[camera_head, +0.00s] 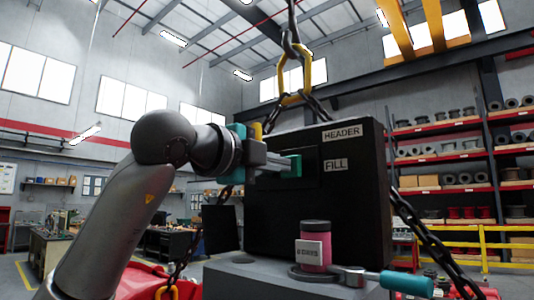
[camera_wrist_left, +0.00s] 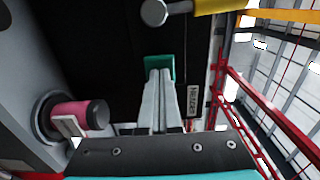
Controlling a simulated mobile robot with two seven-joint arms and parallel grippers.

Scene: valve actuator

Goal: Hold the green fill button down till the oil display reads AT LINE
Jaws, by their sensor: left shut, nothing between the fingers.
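My left gripper (camera_head: 292,166) reaches in from the left to the front of the dark box (camera_head: 360,200), beside the FILL label (camera_head: 335,165). Its fingers are shut and empty. A teal-green piece is at the fingertips in both views. In the left wrist view the shut fingers (camera_wrist_left: 160,85) point at the dark box face. No oil display reading can be made out. My right gripper is not in view.
A HEADER label (camera_head: 342,132) is above FILL. A pink cylinder (camera_head: 315,232) with a white tag stands on the grey ledge below, near a teal-handled lever (camera_head: 405,283). Chains (camera_head: 425,235) and a yellow lifting link (camera_head: 292,82) are around the box.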

